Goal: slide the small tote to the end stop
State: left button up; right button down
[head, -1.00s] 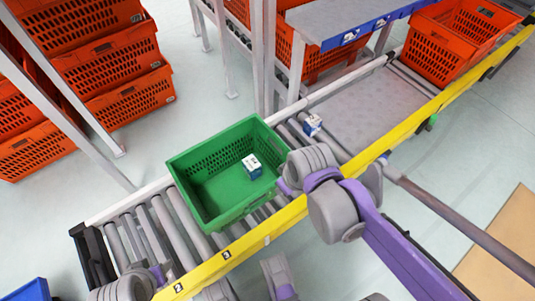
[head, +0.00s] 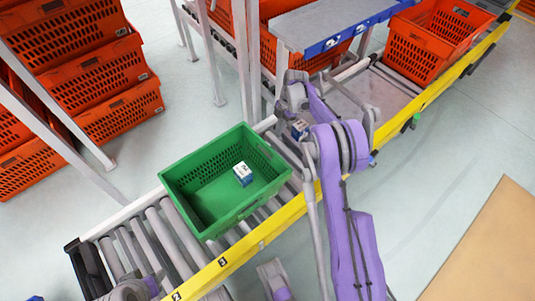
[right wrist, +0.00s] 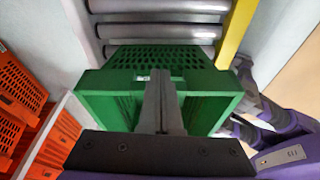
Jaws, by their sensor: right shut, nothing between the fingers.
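The small green tote (head: 205,222) sits on the roller conveyor, with a small blue-and-white box (head: 243,173) inside it. The black end stop (head: 88,270) is at the conveyor's lower left end, with a stretch of bare rollers between it and the tote. My right gripper (right wrist: 160,85) is shut and empty. In the right wrist view its fingers lie in front of the green tote's near side (right wrist: 108,105); I cannot tell whether they touch it. In the head view my right arm reaches over the conveyor to the right of the tote.
A yellow rail (head: 262,236) runs along the conveyor's near side. An orange tote (head: 427,62) stands up the line. Stacked orange totes (head: 90,70) and grey posts stand at left.

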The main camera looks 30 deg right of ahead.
jog(key=s+a+f+n+b, duration=0.1)
jog(key=a+f, duration=0.4)
jog(key=f, duration=0.6)
jog(key=shift+a+f+b, duration=0.25)
jog(key=shift+a+b, duration=0.05)
jog(key=shift+b, duration=0.35)
jog(key=s+a+b, duration=0.1)
jog(key=s+a, duration=0.1)
jog(key=a, duration=1.1)
jog(key=s+a+b, duration=0.1)
jog(key=s+a, duration=0.2)
jog(key=a, duration=1)
jog(key=s+a+b, duration=0.1)
jog(key=s+a, duration=0.1)
jog(key=a, duration=1)
jog(key=shift+s+a, duration=0.3)
jog(key=shift+a, duration=0.1)
jog(key=shift+d, duration=0.1)
